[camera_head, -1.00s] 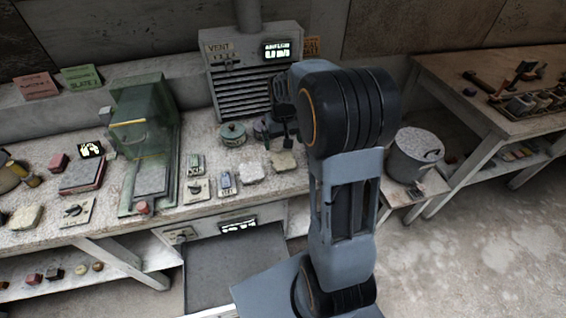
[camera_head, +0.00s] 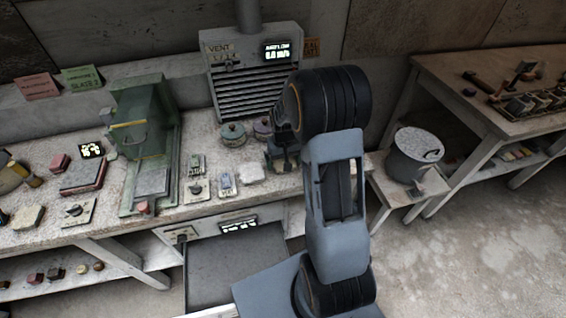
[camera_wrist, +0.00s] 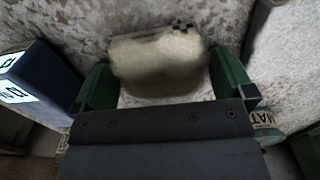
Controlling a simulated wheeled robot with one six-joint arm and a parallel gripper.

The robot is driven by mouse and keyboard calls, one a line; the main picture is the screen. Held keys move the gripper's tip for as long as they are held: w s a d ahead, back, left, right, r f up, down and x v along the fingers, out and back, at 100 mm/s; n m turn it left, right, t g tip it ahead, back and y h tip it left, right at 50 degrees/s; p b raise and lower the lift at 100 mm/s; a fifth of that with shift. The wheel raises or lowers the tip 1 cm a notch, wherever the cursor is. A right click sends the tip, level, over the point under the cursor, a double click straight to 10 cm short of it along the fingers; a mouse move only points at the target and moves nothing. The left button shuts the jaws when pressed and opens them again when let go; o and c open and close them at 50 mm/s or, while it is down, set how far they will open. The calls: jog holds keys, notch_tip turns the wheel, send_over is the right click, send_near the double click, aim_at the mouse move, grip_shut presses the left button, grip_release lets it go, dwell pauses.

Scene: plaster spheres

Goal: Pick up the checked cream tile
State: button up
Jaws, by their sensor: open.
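The checked cream tile (camera_wrist: 155,65) lies on the speckled bench top in the wrist view, with a strip of dark checks along its far edge. My gripper (camera_wrist: 162,72) is open, with one green finger on each side of the tile. I cannot tell whether the fingers touch it. In the head view my gripper (camera_head: 283,158) is low over the bench's right part and hides most of the tile. Another pale slab (camera_head: 251,173) lies just to its left.
Two lidded pots (camera_head: 232,134) stand behind my gripper, before the vent unit (camera_head: 255,75). A dark blue box (camera_wrist: 40,80) is left in the wrist view. A grey bucket (camera_head: 415,155) stands right.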

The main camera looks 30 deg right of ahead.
jog(key=shift+c, duration=0.2)
jog(key=c, duration=1)
jog(key=shift+r, duration=0.1)
